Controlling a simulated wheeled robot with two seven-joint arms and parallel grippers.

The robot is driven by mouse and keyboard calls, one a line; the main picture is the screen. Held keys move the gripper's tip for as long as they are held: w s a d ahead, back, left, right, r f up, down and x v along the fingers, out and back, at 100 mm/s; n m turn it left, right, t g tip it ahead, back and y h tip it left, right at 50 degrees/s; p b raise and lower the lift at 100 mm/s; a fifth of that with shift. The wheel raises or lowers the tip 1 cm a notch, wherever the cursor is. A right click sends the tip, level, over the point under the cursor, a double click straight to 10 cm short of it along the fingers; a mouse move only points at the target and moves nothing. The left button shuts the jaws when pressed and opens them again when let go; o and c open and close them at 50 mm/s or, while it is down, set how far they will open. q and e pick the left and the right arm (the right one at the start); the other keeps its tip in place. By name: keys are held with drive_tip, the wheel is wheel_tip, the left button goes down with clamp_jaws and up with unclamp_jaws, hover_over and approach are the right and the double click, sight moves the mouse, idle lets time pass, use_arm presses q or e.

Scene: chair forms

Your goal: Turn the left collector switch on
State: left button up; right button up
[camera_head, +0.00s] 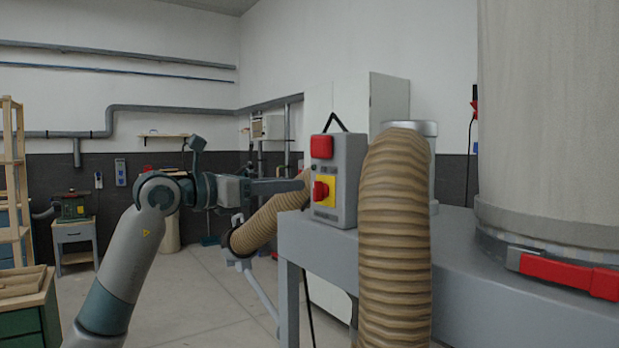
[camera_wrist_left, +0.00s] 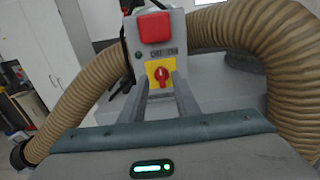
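The switch box (camera_head: 346,180) is a grey case with a red block (camera_head: 321,147) above a yellow plate (camera_head: 330,192) carrying a red rotary knob (camera_head: 319,190). My left gripper (camera_head: 303,185) points at the box from the left, its tips close to the knob. In the left wrist view the knob (camera_wrist_left: 161,75) shows between the two spread fingers (camera_wrist_left: 160,84), with small lettering above the plate. The fingers are apart with nothing held; I cannot tell whether they touch the knob. My right gripper is not in view.
A ribbed tan hose (camera_head: 395,240) stands just right of the box, and another hose (camera_head: 268,222) runs below my left gripper. The box sits on a grey machine top (camera_head: 480,250) beside a large pale cylinder (camera_head: 550,110).

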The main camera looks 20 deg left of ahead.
sight(314, 183)
use_arm(q)
drive_tip(key=p+x, duration=0.1)
drive_tip(key=x, duration=0.5)
drive_tip(key=shift+w+d+p, duration=0.25)
drive_tip(key=shift+p, duration=0.05)
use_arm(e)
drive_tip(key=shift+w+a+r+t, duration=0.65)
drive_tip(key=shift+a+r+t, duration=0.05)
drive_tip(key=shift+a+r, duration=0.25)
use_arm(q)
clamp_jaws()
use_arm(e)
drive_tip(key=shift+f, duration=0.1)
